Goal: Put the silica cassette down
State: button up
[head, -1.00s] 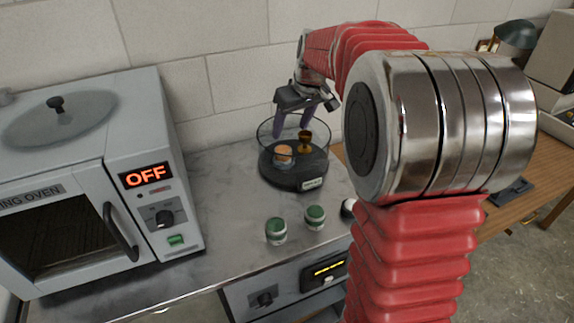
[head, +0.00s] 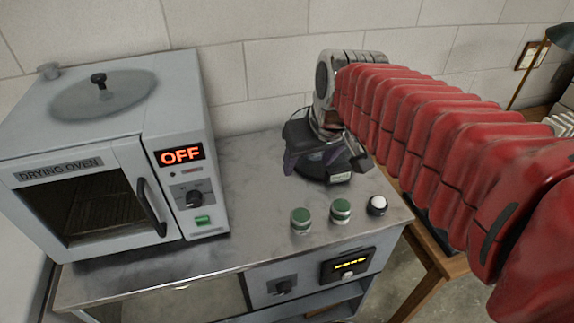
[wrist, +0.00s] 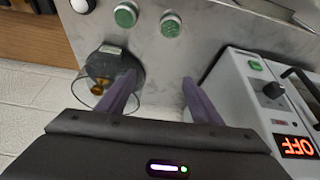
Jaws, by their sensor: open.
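My gripper (head: 326,162) is open above the worktop, and in the wrist view nothing shows between its two purple fingers (wrist: 159,78). The round dark-based glass vessel (head: 341,178) is mostly hidden behind the gripper in the head view. In the wrist view the vessel (wrist: 132,68) stands beside and partly behind the left finger, with a brass cup (wrist: 102,82) inside. I cannot make out the silica cassette for certain in either current view; part of the vessel's inside is covered by the finger.
The drying oven (head: 105,165), reading OFF, stands on the left of the worktop (head: 245,245). Two green-topped knobs or jars (head: 301,220) (head: 341,210) and a white-topped one (head: 377,205) stand near the front edge. Bare worktop lies between oven and vessel. A wooden table (head: 440,262) is at right.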

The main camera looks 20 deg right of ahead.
jog(key=s+a+f, duration=0.3)
jog(key=s+f, duration=0.1)
jog(key=s, duration=0.7)
jog(key=shift+s+m+t, duration=0.15)
jog(key=shift+m+t, duration=0.15)
jog(key=shift+a, duration=0.1)
